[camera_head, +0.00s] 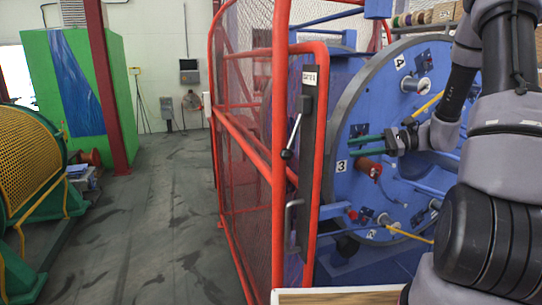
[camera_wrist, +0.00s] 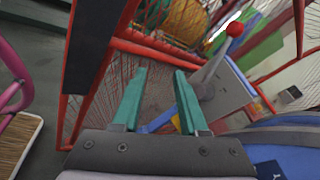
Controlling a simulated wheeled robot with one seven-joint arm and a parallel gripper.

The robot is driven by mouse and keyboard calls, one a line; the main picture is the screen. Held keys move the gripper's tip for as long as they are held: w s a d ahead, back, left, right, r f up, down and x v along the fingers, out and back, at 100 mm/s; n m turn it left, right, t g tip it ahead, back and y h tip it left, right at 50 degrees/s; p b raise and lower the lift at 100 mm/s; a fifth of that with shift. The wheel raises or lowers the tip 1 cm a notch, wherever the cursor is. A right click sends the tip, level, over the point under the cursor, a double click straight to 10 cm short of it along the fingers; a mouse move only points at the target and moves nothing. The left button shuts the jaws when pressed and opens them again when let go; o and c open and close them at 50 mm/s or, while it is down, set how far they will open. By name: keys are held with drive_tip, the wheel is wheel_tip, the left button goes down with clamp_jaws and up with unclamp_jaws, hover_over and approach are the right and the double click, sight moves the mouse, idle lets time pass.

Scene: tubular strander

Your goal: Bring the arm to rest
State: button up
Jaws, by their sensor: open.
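My arm reaches in from the right of the head view, in front of the blue strander disc (camera_head: 390,95). My gripper (camera_head: 358,142) is at its end, with two green fingers pointing left towards the red mesh gate. In the wrist view the green fingers of my gripper (camera_wrist: 160,95) stand apart with nothing between them. Beyond them are the red gate frame (camera_wrist: 150,52) and a grey lever with a red ball knob (camera_wrist: 235,29).
The red gate (camera_head: 280,120) with its dark latch handle (camera_head: 290,145) stands close left of my gripper. The floor aisle (camera_head: 150,220) at left is clear.

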drive_tip(key=s+a+r+n+g+h, duration=0.35)
drive_tip(key=s+r+n+h, duration=0.3)
drive_tip(key=s, duration=0.45)
drive_tip(key=s+d+r+n+t+h, duration=0.2)
drive_tip(key=s+r+t+h, duration=0.4)
drive_tip(key=s+r, duration=0.3)
drive_tip(key=shift+s+d+r+n+t+h, duration=0.15)
drive_tip(key=shift+d+r+n+t+h, duration=0.2)
drive_tip(key=shift+r+n+t, duration=0.4)
drive_tip(key=shift+f, duration=0.2)
